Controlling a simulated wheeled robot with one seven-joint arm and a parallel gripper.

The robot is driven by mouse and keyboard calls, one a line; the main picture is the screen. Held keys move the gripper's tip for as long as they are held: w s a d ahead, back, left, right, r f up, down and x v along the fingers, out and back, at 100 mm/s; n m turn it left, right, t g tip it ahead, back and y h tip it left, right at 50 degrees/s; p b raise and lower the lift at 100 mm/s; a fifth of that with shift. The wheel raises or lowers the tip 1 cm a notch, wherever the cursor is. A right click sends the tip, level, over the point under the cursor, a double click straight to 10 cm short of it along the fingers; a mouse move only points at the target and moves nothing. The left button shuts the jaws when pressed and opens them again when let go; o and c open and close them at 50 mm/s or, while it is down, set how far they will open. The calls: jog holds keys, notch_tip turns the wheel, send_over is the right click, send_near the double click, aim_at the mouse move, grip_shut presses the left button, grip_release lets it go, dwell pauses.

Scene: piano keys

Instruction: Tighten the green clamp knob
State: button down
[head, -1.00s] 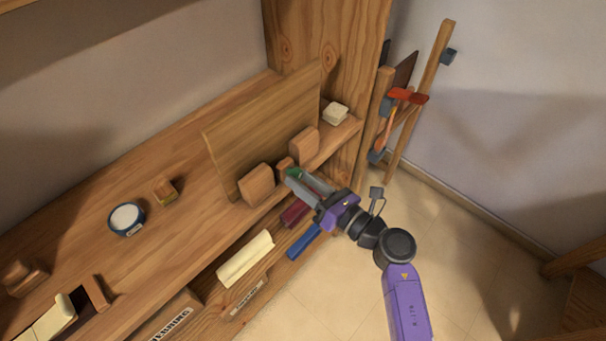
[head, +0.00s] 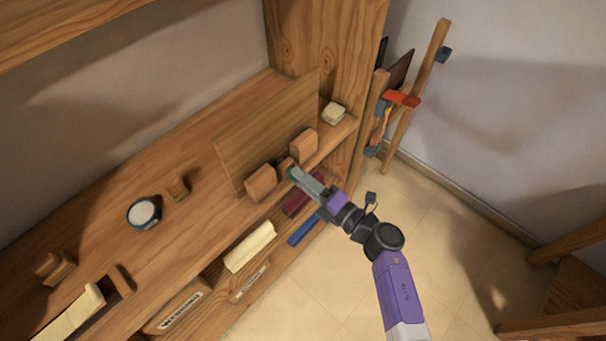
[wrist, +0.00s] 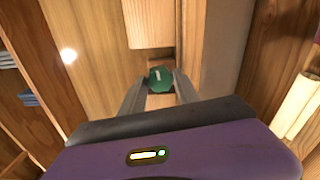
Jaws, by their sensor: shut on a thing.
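The green clamp knob (wrist: 160,78) has a pale mark on its face and sits between the fingertips of my gripper (wrist: 159,88) in the wrist view. The fingers are shut on it from both sides. In the head view only a small green part of the knob (head: 291,173) shows at the fingertips of my gripper (head: 294,174). The knob is at the front of a wooden clamp, between two wooden blocks, the left block (head: 261,182) and the right block (head: 304,143). An upright wooden board (head: 265,130) stands behind them.
A blue-rimmed bowl (head: 144,213) and a small wooden box (head: 178,189) stand left on the bench. A cream block (head: 333,113) sits at the right end. Below the bench edge are cream (head: 250,247), dark red (head: 303,196) and blue (head: 303,229) items.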

jog(key=m+p, duration=0.4)
jog(key=m, duration=0.8)
dwell(0.5)
jog(key=c, duration=0.9)
grip_release()
jog(key=shift+d, duration=0.1)
jog(key=v, duration=0.7)
jog(key=shift+s+d, duration=0.25)
